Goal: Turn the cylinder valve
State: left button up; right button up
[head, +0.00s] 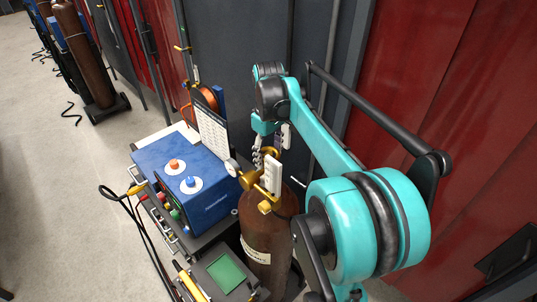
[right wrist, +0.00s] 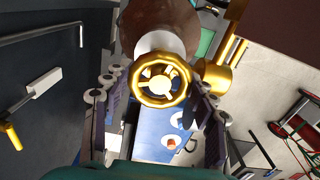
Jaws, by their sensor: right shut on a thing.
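A brown gas cylinder (head: 265,235) with a pale label stands upright in a cart in the head view. Gold valve fittings and a gauge (head: 232,167) are at its top. In the right wrist view the gold spoked handwheel (right wrist: 161,86) of the valve is at the centre, with the brown cylinder top (right wrist: 165,22) behind it. My right gripper (right wrist: 160,82) has one finger on each side of the handwheel and is shut on it. In the head view my right gripper (head: 268,158) is over the cylinder top and partly hides the valve. My left gripper is not in view.
A blue welding machine (head: 205,180) with an orange and a blue knob sits on the cart beside the cylinder. A printed sheet (head: 212,131) stands behind it. Red curtains (head: 460,130) and grey panels enclose the place. Open floor (head: 60,190) lies at left.

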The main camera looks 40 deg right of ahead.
aim_at(269, 153)
jog(key=n, duration=0.4)
jog(key=shift+n, duration=2.2)
jog(key=o, duration=1.2)
jog(key=shift+c, duration=0.2)
notch_tip(269, 153, up, 12)
